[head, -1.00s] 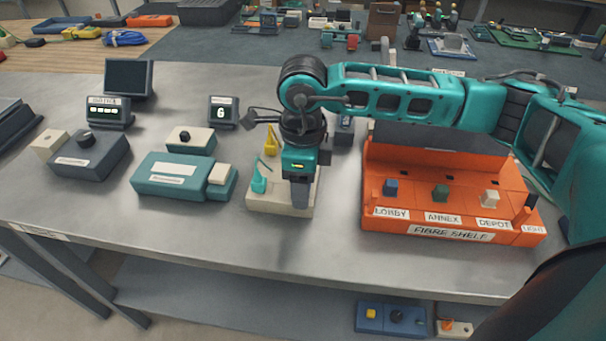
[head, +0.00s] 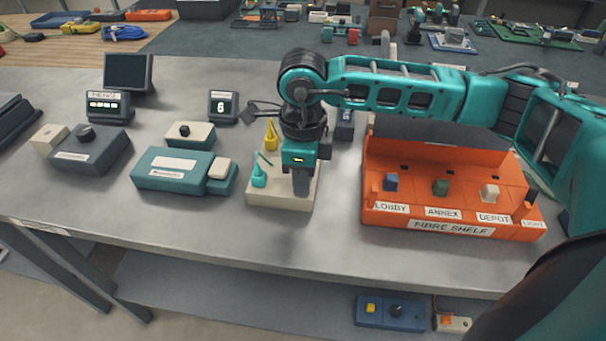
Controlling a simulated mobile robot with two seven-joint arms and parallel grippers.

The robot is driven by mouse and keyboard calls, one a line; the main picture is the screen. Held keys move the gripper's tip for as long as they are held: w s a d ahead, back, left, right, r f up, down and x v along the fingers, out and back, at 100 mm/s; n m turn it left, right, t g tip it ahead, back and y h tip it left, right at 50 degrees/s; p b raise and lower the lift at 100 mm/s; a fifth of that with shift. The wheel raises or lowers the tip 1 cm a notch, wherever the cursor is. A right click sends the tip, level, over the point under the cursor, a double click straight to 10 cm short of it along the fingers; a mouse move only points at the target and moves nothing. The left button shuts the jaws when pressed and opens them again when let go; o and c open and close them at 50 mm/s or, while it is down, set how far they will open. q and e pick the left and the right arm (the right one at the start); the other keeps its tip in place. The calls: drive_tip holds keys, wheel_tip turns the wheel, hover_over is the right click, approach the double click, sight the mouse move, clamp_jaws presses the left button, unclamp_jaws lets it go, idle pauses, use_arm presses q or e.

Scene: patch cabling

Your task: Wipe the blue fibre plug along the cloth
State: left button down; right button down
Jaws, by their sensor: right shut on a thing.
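My right gripper (head: 301,184) points straight down over the cream tray (head: 268,203) in the middle of the bench. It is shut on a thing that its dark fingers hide. I cannot make out that thing's colour or whether it touches the tray. No cloth can be made out for certain. My left gripper is out of view.
Left of the tray are a teal box (head: 175,173), a grey box with a knob (head: 90,152) and a small display reading 6 (head: 222,106). The bench front (head: 200,230) is clear.

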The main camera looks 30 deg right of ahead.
drive_tip(key=shift+r, duration=0.6)
idle(0.7)
drive_tip(key=shift+r, duration=0.2)
idle(0.4)
drive_tip(key=shift+r+p, duration=0.45)
drive_tip(key=shift+r, duration=1.6)
idle(0.5)
idle(0.9)
